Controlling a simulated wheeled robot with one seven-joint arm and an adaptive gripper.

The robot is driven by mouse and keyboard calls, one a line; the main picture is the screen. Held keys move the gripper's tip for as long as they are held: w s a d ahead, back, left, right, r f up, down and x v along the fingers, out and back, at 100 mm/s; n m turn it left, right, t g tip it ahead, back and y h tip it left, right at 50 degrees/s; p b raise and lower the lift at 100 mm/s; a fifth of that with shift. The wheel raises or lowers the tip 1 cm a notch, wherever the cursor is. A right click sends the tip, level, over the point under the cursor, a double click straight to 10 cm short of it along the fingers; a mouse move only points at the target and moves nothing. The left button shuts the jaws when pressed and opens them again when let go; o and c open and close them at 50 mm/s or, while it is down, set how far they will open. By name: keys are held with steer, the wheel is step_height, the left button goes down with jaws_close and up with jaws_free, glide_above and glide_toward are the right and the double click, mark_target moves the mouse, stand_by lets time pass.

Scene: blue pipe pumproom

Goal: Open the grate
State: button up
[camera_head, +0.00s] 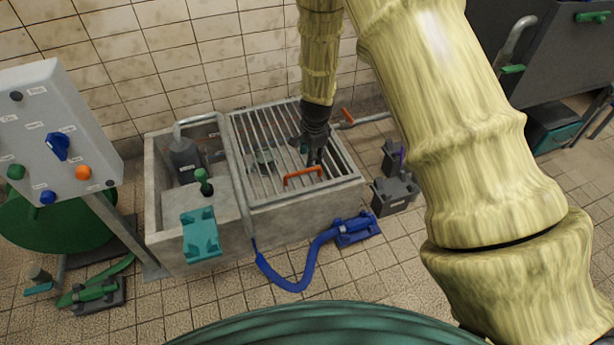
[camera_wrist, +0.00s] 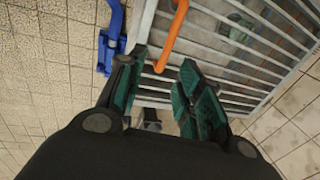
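The grate (camera_head: 267,128) is a panel of grey metal bars lying flat over the right part of a concrete basin. An orange handle (camera_head: 303,175) stands near its front edge. My gripper (camera_head: 314,161) is above the front part of the grate, close to the handle. In the wrist view the grate (camera_wrist: 237,54) fills the upper right and the orange handle (camera_wrist: 172,37) runs up from between the fingertips. My gripper (camera_wrist: 160,78) is open there, its two dark green finger pads apart. Whether a pad touches the handle I cannot tell.
The concrete basin (camera_head: 290,222) holds a pump in its open left part. A blue hose (camera_head: 290,284) lies in front. A control panel (camera_head: 50,135) stands at left. Grey blocks (camera_head: 394,194) stand right of the basin. A tiled wall is behind.

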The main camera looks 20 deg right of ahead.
mark_target(307, 170)
steer(key=w+f+b, duration=0.1)
steer(key=f, duration=0.2)
steer(key=w+f+b, duration=0.1)
steer(key=f, duration=0.2)
steer(key=w+f+b, duration=0.1)
steer(key=f, duration=0.3)
steer(key=shift+w+a, duration=0.15)
steer(key=shift+a, duration=0.05)
jaws_close()
